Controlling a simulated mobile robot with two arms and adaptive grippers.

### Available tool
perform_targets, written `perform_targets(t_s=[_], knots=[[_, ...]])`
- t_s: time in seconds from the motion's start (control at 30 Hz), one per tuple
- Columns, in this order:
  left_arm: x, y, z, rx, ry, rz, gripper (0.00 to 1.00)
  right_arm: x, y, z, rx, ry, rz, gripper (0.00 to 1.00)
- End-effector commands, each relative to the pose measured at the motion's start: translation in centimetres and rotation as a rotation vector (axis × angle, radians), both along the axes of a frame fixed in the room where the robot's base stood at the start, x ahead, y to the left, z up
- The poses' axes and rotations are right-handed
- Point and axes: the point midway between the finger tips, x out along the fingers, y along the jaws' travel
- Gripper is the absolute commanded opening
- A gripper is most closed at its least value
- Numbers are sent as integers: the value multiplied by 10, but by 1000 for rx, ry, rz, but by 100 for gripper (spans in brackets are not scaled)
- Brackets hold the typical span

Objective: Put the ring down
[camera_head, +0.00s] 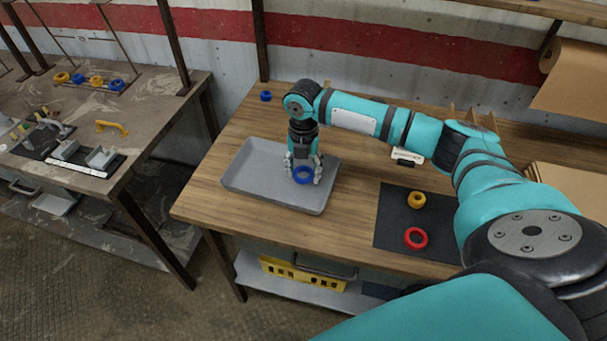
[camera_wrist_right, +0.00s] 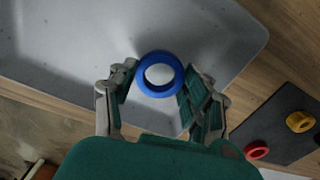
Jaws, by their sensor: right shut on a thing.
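A blue ring (camera_head: 303,175) is between the fingers of my right gripper (camera_head: 303,168), which is shut on it. In the right wrist view the blue ring (camera_wrist_right: 160,74) sits between the two finger pads of the gripper (camera_wrist_right: 158,90). The ring is over the grey tray (camera_head: 255,175), toward its right half. I cannot tell whether the ring touches the tray floor. The tray also fills the upper part of the right wrist view (camera_wrist_right: 70,50). My left gripper is not in view.
A dark mat (camera_head: 393,220) right of the tray holds a yellow ring (camera_head: 416,200) and a red ring (camera_head: 415,238). Another blue ring (camera_head: 265,96) lies at the back of the wooden table (camera_head: 225,130). A second table (camera_head: 150,90) with rings and tools stands at left.

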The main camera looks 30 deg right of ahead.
Motion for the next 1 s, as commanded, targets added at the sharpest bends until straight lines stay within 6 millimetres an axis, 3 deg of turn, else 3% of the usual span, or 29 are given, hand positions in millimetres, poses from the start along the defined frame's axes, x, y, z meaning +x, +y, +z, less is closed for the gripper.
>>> perform_targets(t_s=[0.2,0.57,0.6,0.7,0.77,1.0], knots=[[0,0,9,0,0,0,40,-1,0,-25,-1,2,-1,17],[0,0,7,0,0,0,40,-1,1,-30,-1,2,0,17],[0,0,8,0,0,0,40,-1,0,-30,-1,1,0,52],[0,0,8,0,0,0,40,-1,0,-30,-1,1,0,65],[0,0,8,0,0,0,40,-1,0,-30,-1,1,0,72],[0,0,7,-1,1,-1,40,-1,0,-29,-1,1,0,72]])
